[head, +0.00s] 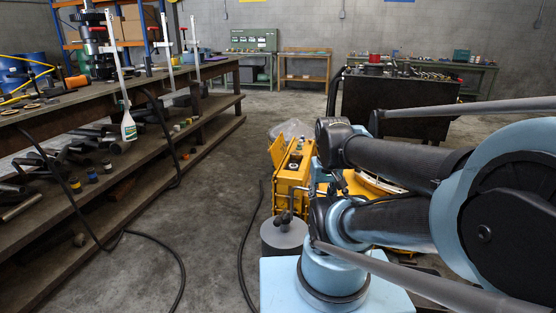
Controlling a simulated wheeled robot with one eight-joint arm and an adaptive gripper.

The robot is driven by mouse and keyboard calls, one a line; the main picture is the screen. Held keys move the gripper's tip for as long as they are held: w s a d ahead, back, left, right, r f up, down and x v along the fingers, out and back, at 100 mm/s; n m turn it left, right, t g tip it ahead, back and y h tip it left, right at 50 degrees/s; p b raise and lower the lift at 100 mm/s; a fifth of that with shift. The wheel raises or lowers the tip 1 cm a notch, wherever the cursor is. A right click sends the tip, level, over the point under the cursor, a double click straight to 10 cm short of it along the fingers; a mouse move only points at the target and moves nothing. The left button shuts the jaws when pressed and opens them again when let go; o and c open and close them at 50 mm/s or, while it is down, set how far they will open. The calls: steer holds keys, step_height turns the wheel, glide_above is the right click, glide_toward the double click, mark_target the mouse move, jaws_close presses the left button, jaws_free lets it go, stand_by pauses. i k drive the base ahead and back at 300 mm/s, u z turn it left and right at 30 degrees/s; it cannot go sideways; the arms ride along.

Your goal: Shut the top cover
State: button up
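A yellow metal box (291,187) stands on the floor left of my arm. A yellow flap (277,151) stands up at its top left edge and looks like a raised cover; I cannot tell for sure that it is the top cover. The top of the box shows pale and dark parts, and my arm hides its right side. The end of my arm, with my gripper (327,180), is at the right of the box. Dark links blend there, so I cannot make out the fingers or whether they touch anything.
A grey cylinder (284,236) stands in front of the box. Another yellow body (372,187) lies partly behind my arm. A long workbench (215,69) with a lower shelf runs along the left. Black cables (150,237) cross the floor, otherwise open between bench and box. A dark cart (396,107) stands behind.

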mark_target(278, 151)
steer(key=k, duration=0.5)
steer(key=u, duration=1.75)
steer(key=i, duration=2.7)
steer(key=z, duration=2.1)
